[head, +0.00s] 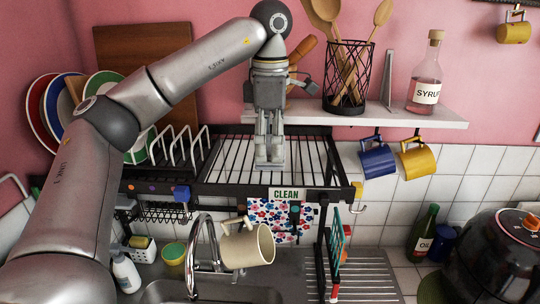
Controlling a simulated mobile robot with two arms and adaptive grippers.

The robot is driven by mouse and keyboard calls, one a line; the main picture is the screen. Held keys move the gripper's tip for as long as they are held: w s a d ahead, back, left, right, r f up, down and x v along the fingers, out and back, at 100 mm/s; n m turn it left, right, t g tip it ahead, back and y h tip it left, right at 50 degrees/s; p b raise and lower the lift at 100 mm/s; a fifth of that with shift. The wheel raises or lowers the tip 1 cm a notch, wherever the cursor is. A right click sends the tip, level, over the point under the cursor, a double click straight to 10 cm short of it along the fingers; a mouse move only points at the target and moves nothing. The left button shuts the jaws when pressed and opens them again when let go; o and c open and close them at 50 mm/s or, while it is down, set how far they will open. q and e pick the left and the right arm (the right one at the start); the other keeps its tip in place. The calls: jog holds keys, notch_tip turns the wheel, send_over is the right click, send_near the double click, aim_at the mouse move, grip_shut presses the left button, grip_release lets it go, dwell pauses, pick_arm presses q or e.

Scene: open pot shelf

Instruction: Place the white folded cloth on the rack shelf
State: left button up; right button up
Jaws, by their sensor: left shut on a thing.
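My left gripper (270,163) points straight down over the middle of the black wire rack shelf (225,158). Its fingertips are close together, at or just above the wires. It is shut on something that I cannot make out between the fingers. I cannot pick out a white folded cloth anywhere in this view. The wires to the left and right of the gripper are bare. My right gripper is not in view.
White plate prongs (190,145) and leaning plates (50,105) stand left. A wall shelf (390,116) holds a utensil basket (348,80) and a syrup bottle (426,75). A floral cloth (262,215) and a cream mug (247,246) are below the rack, near the tap (204,240).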

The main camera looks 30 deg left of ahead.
aim_at(269, 142)
pick_arm(q)
jog(key=shift+a+f, duration=0.15)
jog(key=shift+f, duration=0.05)
notch_tip(269, 142, down, 3)
jog(key=shift+w+a+r, duration=0.1)
jog(key=shift+r, duration=0.1)
jog(key=shift+f, duration=0.25)
jog(key=shift+w+f, duration=0.1)
jog(key=shift+f, duration=0.15)
jog(key=o, duration=0.8)
jog(key=shift+c, duration=0.2)
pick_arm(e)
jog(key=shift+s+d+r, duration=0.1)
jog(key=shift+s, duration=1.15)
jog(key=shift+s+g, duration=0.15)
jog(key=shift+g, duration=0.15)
